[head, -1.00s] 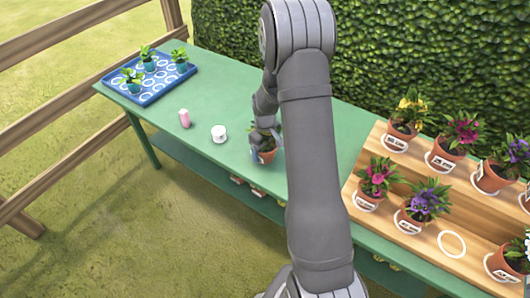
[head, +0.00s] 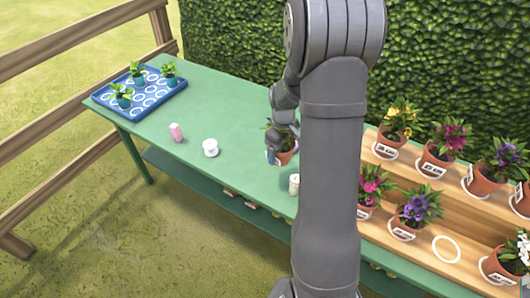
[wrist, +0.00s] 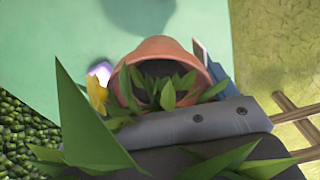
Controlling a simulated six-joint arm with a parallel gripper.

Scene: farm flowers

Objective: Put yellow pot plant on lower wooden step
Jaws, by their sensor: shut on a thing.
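My gripper (head: 273,150) is shut on a terracotta pot plant (head: 286,157) and holds it above the green table. In the wrist view the pot (wrist: 165,48) is seen from above, with dark soil, green leaves and a yellow bloom (wrist: 97,95) at its left. The pot's shadow falls on the table beyond it. The lower wooden step (head: 465,272) is at the right in the head view. It bears a magenta plant, a purple plant (head: 417,212) and another pot at the right edge. An empty white ring (head: 446,249) lies between the last two.
The upper wooden step holds several potted plants, one with yellow flowers (head: 398,120). A blue tray (head: 165,97) with seedlings is at the far left. My arm hides part of the table.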

